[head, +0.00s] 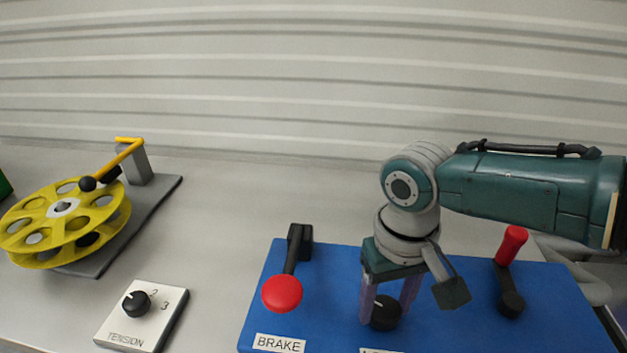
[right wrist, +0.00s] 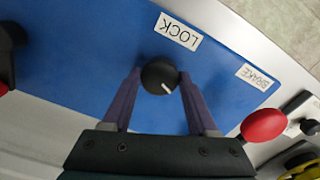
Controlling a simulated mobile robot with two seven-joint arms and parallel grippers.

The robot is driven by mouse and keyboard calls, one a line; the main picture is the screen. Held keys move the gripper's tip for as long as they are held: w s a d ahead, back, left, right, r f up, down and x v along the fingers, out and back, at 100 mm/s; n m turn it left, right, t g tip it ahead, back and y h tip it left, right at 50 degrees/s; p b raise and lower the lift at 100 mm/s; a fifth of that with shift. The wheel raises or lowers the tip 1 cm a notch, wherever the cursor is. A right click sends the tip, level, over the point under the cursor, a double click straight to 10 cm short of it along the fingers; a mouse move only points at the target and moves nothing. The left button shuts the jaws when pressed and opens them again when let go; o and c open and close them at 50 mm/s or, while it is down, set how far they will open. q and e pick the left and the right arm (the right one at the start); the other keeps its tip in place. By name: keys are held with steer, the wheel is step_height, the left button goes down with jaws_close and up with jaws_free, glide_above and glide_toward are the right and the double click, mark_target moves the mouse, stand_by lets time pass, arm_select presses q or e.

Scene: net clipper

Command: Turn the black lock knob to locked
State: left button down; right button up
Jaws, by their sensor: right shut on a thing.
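The black lock knob (head: 385,313) sits on the blue panel (head: 340,268), below my right gripper. In the right wrist view the knob (right wrist: 159,77) has a white pointer line running from its middle toward the lower right of that picture. The white LOCK label (right wrist: 178,32) is beside it on the panel. My right gripper (head: 388,308) points down with its two purple fingers on either side of the knob, shut on it. In the head view the fingers hide part of the knob, and the LOCK label is mostly cut off at the bottom edge. My left gripper is not in view.
A brake lever with a red knob (head: 282,293) stands left of my right gripper. A red-handled crank (head: 511,245) stands to its right. A tension dial box (head: 141,315) and a yellow reel (head: 63,224) are further left.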

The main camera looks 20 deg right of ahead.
steer(key=m+p, duration=0.1)
steer(key=m, duration=0.2)
steer(key=shift+a+r, duration=0.1)
steer(key=shift+r, duration=0.05)
steer(key=m+p, duration=0.1)
steer(key=m, duration=0.2)
steer(key=shift+m+p, duration=0.3)
steer(key=m, duration=0.3)
steer(key=shift+p, duration=0.4)
steer(key=shift+m, duration=2)
steer(key=o, duration=1.4)
